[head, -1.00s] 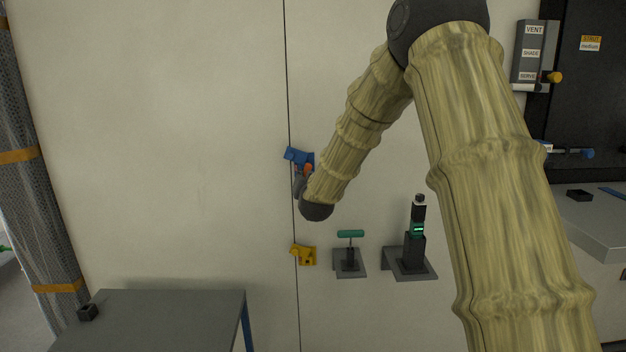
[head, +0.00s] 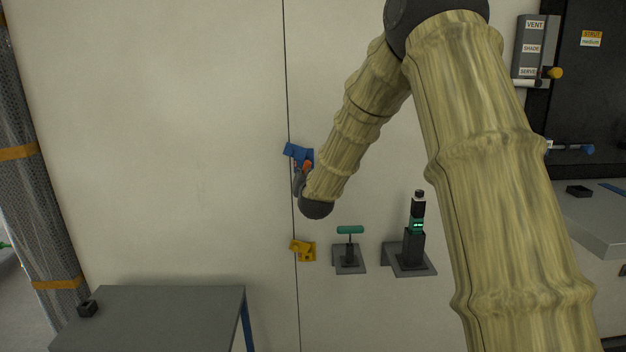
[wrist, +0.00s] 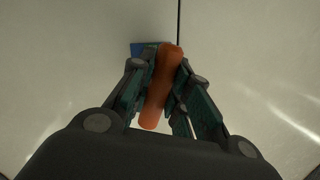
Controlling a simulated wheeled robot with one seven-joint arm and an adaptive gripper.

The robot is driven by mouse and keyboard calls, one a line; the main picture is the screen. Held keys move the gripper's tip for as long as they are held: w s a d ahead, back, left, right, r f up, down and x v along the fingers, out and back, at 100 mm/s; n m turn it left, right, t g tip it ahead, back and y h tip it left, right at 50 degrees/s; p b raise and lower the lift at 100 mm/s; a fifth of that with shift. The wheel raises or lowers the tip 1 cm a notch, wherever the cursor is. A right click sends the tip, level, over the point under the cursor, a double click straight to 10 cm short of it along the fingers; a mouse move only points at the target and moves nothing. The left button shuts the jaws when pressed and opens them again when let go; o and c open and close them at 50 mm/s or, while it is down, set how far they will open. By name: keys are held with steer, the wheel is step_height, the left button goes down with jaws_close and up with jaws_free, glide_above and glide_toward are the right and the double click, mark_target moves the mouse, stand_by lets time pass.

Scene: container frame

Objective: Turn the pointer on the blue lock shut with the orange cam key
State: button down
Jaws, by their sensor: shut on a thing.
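The blue lock (head: 297,151) sits on the pale wall at a thin vertical seam, just above and left of my gripper. My gripper (head: 302,176) is at the lock, partly hidden by my own arm in the head view. In the wrist view my gripper (wrist: 160,95) is shut on the orange cam key (wrist: 159,92), whose handle lies slightly tilted between the fingers. A bit of the orange key (head: 308,166) shows in the head view, right below the lock. A blue corner of the lock (wrist: 138,49) shows behind the fingers. The pointer and the key's far end are hidden.
Below is a yellow lock (head: 303,250) on the same seam. A green T-handled tool (head: 350,230) and a black device with a green display (head: 416,227) stand on small wall shelves. A grey table (head: 160,315) is at lower left. The wall left of the seam is clear.

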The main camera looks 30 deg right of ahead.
steer(key=v, duration=0.6)
steer(key=shift+w+a+f+b, duration=0.2)
steer(key=shift+a+b, duration=0.2)
stand_by(0.4)
steer(key=c, duration=2)
jaws_free()
jaws_close()
steer(key=a+v, duration=0.1)
steer(key=v, duration=0.7)
steer(key=shift+w+f+b, duration=0.15)
steer(key=shift+f+b, duration=0.15)
steer(key=shift+b, duration=0.15)
